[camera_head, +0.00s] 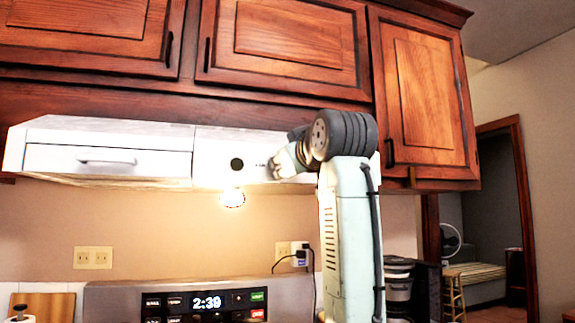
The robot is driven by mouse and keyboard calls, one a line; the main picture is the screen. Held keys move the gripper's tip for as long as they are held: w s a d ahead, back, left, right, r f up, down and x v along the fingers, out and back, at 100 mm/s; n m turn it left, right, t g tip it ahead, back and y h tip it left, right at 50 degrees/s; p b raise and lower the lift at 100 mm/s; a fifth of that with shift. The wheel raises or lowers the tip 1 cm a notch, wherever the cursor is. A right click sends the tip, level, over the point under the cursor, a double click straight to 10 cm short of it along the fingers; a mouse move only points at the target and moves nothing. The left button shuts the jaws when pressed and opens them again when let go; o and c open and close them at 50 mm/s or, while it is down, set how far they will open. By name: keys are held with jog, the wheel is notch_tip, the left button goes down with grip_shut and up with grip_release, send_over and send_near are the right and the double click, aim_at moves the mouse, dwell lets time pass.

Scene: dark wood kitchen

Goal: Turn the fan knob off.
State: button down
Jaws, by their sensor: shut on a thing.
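A white range hood (108,160) hangs under the wooden cabinets. A round black knob (237,164) on its front face is uncovered, with a small mark to its right. My gripper (276,167) is at the hood's front face, to the right of that knob and apart from it. It points left and is shut on what looks like the fan knob, which my gripper and wrist hide from view. The turn of that knob cannot be seen. My arm rises from below at the right and bends left to the hood.
Upper cabinets with dark handles (390,151) sit just above the hood. A lit lamp (232,198) glows beneath it. The stove panel (207,303) is below, showing 2:39. A wall outlet with a plug (300,256) is behind my arm. Free space lies between hood and stove.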

jog(key=shift+n, duration=2.2)
jog(key=c, duration=1.3)
grip_release()
jog(key=shift+s, duration=0.1)
jog(key=v, duration=1.2)
